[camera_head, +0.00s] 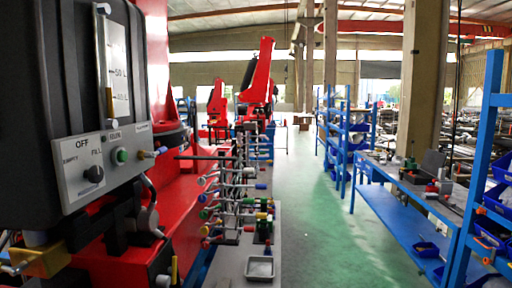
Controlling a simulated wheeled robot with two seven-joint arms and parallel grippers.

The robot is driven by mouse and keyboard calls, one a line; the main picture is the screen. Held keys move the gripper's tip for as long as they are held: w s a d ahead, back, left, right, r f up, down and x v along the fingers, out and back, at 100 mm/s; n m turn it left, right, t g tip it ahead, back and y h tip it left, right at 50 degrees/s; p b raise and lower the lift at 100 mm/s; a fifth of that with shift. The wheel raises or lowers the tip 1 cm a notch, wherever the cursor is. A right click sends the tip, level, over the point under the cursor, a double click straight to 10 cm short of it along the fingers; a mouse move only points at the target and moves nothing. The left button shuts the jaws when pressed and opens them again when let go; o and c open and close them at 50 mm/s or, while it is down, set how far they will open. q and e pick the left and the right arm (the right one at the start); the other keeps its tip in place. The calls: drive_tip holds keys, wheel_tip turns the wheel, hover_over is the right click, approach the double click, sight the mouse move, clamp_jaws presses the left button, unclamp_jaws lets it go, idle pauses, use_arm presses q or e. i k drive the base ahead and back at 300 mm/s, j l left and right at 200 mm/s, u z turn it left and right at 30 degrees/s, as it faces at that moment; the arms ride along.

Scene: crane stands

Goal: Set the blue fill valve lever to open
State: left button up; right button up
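A black tank (70,60) stands close at the left, with a level gauge (116,65) on its front. Its grey control panel (75,178) has OFF, EMPTY and FILL marks, a black knob (93,174) and a green button (122,155). A small brass fitting with a blue-tipped lever (161,150) sticks out at the panel's right edge; its exact setting is too small to tell. Another blue-tipped handle (260,186) shows among the valves right of the red machine. I cannot tell which is the fill valve lever. Neither gripper is in view.
A rack of valves with coloured handles (214,213) stands on a grey bench (233,268), beside a small white tray (260,267). Red machine parts (185,210) lie behind the tank. A green floor aisle (320,225) is clear. Blue shelving (400,210) lines the right.

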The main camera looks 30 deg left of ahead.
sight(159, 151)
drive_tip(key=i+l+z, duration=0.2)
drive_tip(key=i, duration=0.3)
drive_tip(key=i+l+z, duration=0.15)
drive_tip(key=i, duration=0.35)
drive_tip(key=i+u, duration=0.35)
drive_tip(key=i+l+u, duration=0.15)
drive_tip(key=u, duration=0.2)
drive_tip(key=i+l+u, duration=0.2)
drive_tip(key=i+u, duration=0.4)
drive_tip(key=u, duration=0.25)
drive_tip(key=i+l+u, duration=0.15)
drive_tip(key=u, duration=0.3)
drive_tip(key=i+l+u, duration=0.2)
drive_tip(key=u, duration=0.3)
drive_tip(key=i+l+u, duration=0.2)
drive_tip(key=u, duration=0.3)
drive_tip(key=i+l+u, duration=0.1)
drive_tip(key=l+u, duration=0.25)
drive_tip(key=u, duration=0.15)
